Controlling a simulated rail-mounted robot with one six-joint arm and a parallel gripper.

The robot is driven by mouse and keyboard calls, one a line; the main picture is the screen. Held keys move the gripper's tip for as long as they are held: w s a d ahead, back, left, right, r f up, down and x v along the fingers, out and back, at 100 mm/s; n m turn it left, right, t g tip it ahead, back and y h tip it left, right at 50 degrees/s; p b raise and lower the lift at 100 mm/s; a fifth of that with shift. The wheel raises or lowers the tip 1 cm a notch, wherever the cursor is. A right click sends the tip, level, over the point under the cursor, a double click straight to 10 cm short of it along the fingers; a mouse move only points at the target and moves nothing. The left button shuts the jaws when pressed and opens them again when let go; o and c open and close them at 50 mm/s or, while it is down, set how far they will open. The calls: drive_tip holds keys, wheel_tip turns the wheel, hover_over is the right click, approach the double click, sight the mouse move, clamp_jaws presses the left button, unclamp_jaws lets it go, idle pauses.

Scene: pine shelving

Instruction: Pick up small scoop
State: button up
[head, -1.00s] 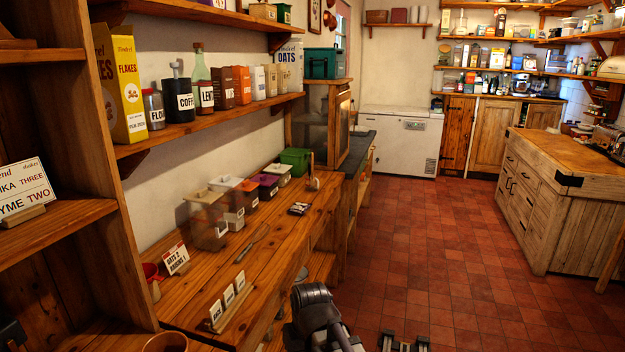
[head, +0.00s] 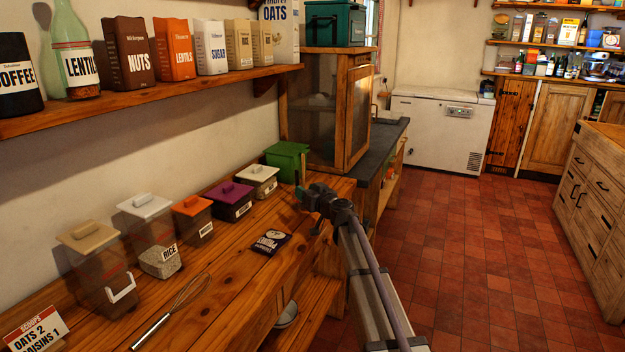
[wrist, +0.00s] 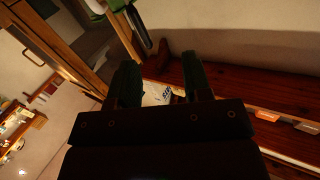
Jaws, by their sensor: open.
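I cannot clearly make out a small scoop in either view. In the head view my gripper (head: 308,194) is over the far end of the wooden counter (head: 225,285), just right of a green bin (head: 287,161). A thin upright stick (head: 303,166) shows close behind it; I cannot tell what it belongs to. In the wrist view the two dark fingers (wrist: 160,82) stand apart, with a pale patch (wrist: 155,94) showing between them. Nothing is seen gripped. The gripper and forearm hide part of the counter's end.
Lidded bins line the wall, including one marked rice (head: 158,245). A whisk (head: 175,310) and a dark packet (head: 271,242) lie on the counter. A shelf (head: 190,95) of packets hangs above. A glass-fronted cabinet (head: 358,115) stands beyond the gripper. The tiled floor (head: 470,260) is clear.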

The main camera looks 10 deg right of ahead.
sight(297, 174)
drive_tip(key=shift+n+t+h, duration=0.5)
drive_tip(key=shift+h, duration=0.3)
drive_tip(key=x, duration=0.3)
drive_tip(key=d+x, duration=0.1)
drive_tip(key=x, duration=0.3)
drive_tip(key=r+x, duration=0.1)
drive_tip(key=x, duration=0.3)
drive_tip(key=shift+w+d, duration=0.4)
drive_tip(key=shift+s, duration=0.1)
clamp_jaws()
